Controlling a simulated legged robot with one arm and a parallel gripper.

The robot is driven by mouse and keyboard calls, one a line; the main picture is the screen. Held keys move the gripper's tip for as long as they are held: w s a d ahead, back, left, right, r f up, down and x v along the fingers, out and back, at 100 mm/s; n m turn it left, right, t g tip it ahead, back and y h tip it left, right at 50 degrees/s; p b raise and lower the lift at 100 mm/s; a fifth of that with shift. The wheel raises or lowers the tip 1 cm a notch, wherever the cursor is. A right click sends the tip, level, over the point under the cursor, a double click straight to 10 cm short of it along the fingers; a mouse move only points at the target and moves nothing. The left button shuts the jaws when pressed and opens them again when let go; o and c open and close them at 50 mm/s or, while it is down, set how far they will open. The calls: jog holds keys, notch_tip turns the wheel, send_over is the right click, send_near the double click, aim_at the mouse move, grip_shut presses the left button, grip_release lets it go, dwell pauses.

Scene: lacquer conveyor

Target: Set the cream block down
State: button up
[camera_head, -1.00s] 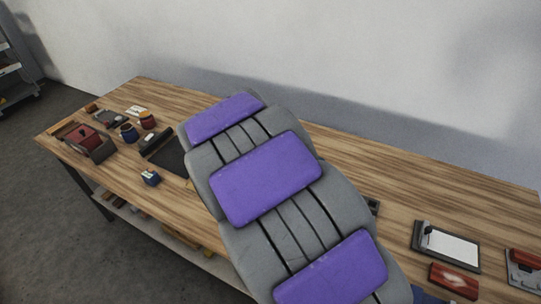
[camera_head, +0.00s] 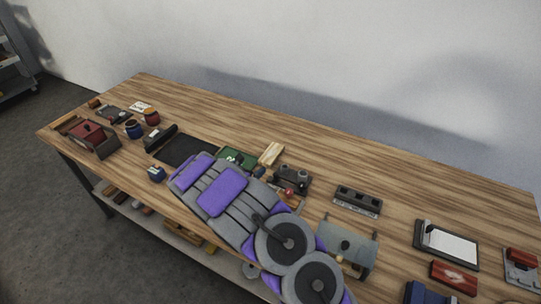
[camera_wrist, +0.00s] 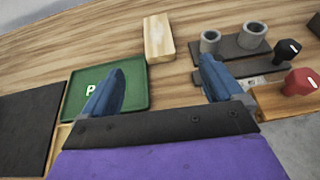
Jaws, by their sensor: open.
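The cream block (camera_head: 272,153) lies on the wooden table, just beyond the far right corner of a small green tray (camera_head: 232,154). In the wrist view the cream block (camera_wrist: 158,38) is fully visible ahead of my fingers, and the green tray (camera_wrist: 137,97) with a white letter is at left. The block's near end is close to the tray corner; I cannot tell whether they touch. My gripper (camera_wrist: 162,82) has its two blue fingers spread wide with nothing between them. The block is apart from both fingers. In the head view my arm hides most of the gripper.
Two grey cups (camera_wrist: 210,41) stand on a dark strip right of the block. A red knob (camera_wrist: 301,82) and a black knob (camera_wrist: 287,50) are close on the right. A dark mat (camera_wrist: 28,120) lies at left. Table behind the block is clear.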

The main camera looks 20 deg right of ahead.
jog(key=shift+w+a+f+n, duration=0.3)
jog(key=shift+a+f, duration=0.2)
jog(key=shift+a, duration=0.1)
jog(key=shift+w+f, duration=0.15)
jog(key=shift+f, duration=0.15)
jog(key=b, duration=0.1)
send_near(270, 154)
jog(key=b+x, duration=0.1)
jog(key=x, duration=0.2)
jog(key=shift+f, duration=0.2)
jog(key=shift+w+a, duration=0.15)
jog(key=shift+w, duration=0.05)
jog(key=x, duration=0.2)
jog(key=b+x, duration=0.1)
jog(key=x, duration=0.3)
jog(key=shift+s+d+b, duration=0.25)
jog(key=shift+d+b, duration=0.05)
jog(key=shift+d, duration=0.3)
jog(key=shift+w+a+r, duration=0.15)
jog(key=shift+a, duration=0.55)
jog(key=shift+d, duration=0.6)
jog(key=c, duration=0.8)
jog(key=shift+a, duration=0.3)
jog(key=c, duration=0.4)
